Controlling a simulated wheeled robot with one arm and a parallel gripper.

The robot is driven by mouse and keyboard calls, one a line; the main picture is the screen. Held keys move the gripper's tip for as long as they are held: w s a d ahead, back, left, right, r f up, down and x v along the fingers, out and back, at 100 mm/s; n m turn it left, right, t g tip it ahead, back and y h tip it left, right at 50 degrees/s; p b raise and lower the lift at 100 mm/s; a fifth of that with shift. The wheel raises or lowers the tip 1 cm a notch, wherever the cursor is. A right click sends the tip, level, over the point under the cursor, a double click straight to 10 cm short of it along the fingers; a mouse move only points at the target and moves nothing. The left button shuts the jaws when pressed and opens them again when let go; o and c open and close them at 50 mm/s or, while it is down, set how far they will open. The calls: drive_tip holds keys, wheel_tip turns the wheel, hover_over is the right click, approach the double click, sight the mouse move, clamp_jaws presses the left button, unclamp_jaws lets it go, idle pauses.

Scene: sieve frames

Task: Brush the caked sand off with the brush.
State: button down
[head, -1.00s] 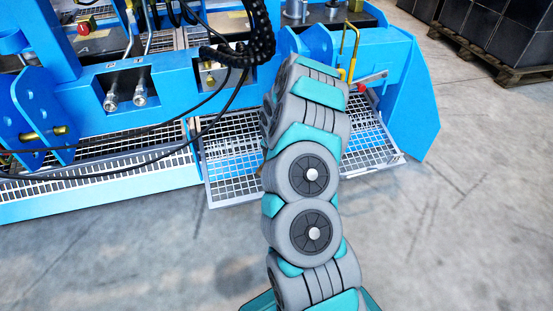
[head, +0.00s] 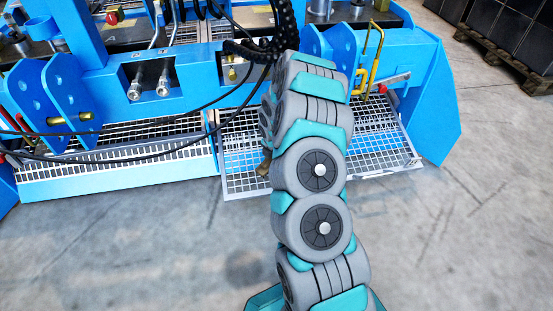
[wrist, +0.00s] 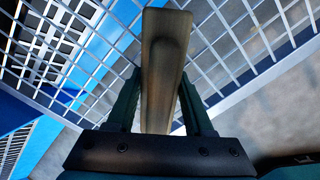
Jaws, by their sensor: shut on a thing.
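My gripper (wrist: 158,85) is shut on the brush (wrist: 163,60), whose brown body stands between the two fingers in the wrist view. In the head view a small brown piece, likely part of the brush (head: 263,165), shows left of my arm; the gripper itself is hidden behind the arm. The sieve frame (head: 395,166), a grey rim with a white wire mesh, juts out low from the blue machine. Its mesh (wrist: 215,55) fills much of the wrist view behind the brush. I cannot make out caked sand on it; my arm hides its middle. Contact between brush and mesh cannot be told.
The blue machine (head: 60,95) stands across the back, with black hoses (head: 150,157) hanging in front. A yellow handle (head: 373,60) rises above the frame's right side. A pallet of dark boxes (head: 505,62) stands far right. The concrete floor in front is clear.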

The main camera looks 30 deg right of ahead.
drive_tip(key=shift+p+v, duration=1.5)
drive_tip(key=shift+v, duration=1.5)
drive_tip(key=shift+p+v, duration=1.05)
drive_tip(key=shift+v, duration=0.5)
